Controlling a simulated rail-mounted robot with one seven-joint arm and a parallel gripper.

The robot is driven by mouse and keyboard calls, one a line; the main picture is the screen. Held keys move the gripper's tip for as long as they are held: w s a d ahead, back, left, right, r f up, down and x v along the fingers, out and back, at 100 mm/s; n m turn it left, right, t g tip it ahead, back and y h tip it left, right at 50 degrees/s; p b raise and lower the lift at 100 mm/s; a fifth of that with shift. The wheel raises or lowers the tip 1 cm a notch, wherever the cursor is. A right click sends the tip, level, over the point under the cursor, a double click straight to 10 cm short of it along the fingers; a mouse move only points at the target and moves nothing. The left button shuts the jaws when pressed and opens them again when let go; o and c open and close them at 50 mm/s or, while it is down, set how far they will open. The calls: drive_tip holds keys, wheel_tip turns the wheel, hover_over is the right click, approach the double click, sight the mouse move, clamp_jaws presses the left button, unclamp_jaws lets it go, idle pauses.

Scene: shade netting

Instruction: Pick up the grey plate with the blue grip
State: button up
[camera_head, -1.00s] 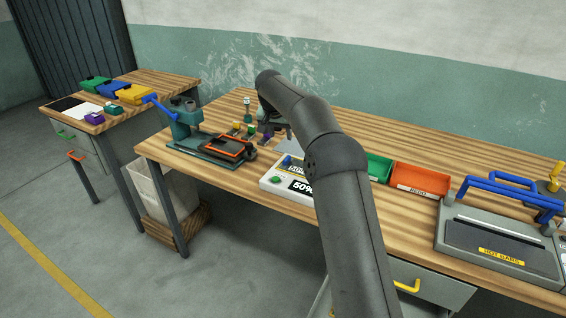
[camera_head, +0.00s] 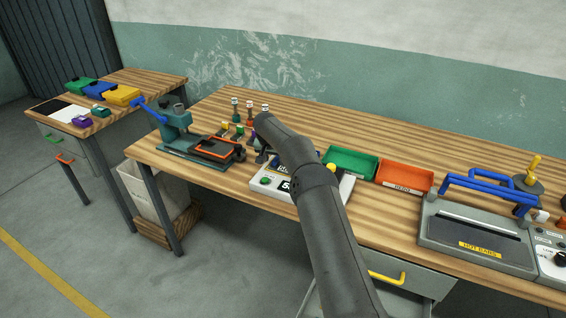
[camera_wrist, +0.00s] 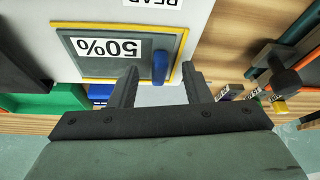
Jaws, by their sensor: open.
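In the wrist view the grey plate (camera_wrist: 125,42) lies in a yellow-edged frame on a white box (camera_wrist: 95,12). It carries an upside-down "50%" label, and its upright blue grip (camera_wrist: 160,66) stands near its right part. My gripper (camera_wrist: 159,70) is open, with one finger on each side of the blue grip. It appears empty; whether the fingers are down at the grip's height I cannot tell. In the head view the white box (camera_head: 343,192) is partly covered by my arm, which hides the plate and most of the gripper.
A green bin (camera_head: 350,166) and a red bin (camera_head: 404,177) stand right of the box. A teal press (camera_head: 176,128) with an orange-rimmed tray (camera_head: 215,149) stands left. Several small stamps (camera_head: 250,107) stand behind. A sealer with blue handles (camera_head: 478,232) is far right.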

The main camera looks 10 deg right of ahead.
drive_tip(key=shift+w+d+f, duration=0.1)
drive_tip(key=shift+w+f, duration=0.05)
drive_tip(key=shift+f, duration=0.3)
clamp_jaws()
drive_tip(key=shift+r, duration=0.2)
drive_tip(key=shift+r+b, duration=0.9)
drive_tip(key=shift+r, duration=0.55)
drive_tip(key=shift+s+r, duration=0.25)
drive_tip(key=shift+r, duration=0.05)
drive_tip(key=s+d+r+b, duration=0.3)
drive_tip(key=s+r+b, duration=0.3)
drive_tip(key=s+r, duration=0.3)
drive_tip(key=s, duration=0.4)
drive_tip(key=shift+d, duration=0.15)
